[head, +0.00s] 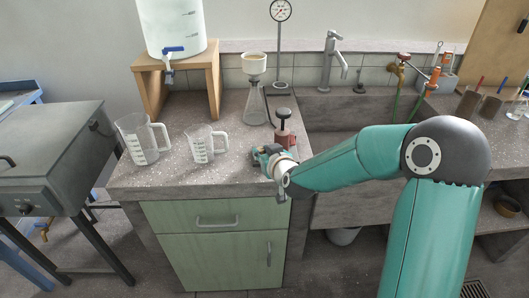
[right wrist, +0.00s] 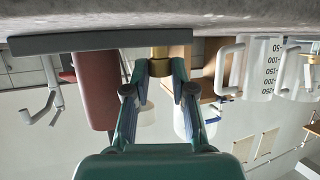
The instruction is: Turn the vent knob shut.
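A pump with a dark red body (head: 285,139) and a black top knob (head: 283,114) stands near the bench's front edge, left of the sink. In the upside-down right wrist view its red body (right wrist: 95,90) hangs from a grey base plate (right wrist: 90,42). A small brass part (right wrist: 160,66), which looks like the vent knob, sits beside the red body. My right gripper (head: 268,155) is low at the pump's front left; in the right wrist view its fingertips (right wrist: 160,72) flank the brass part closely and appear to touch it. My left gripper is out of view.
Two measuring jugs (head: 140,138) (head: 204,144) stand left on the bench. A flask with funnel (head: 255,100) and a gauge on a stand (head: 281,50) are behind the pump. A wooden stand (head: 152,90) carries a white tank (head: 172,25). The sink (head: 350,107) lies right.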

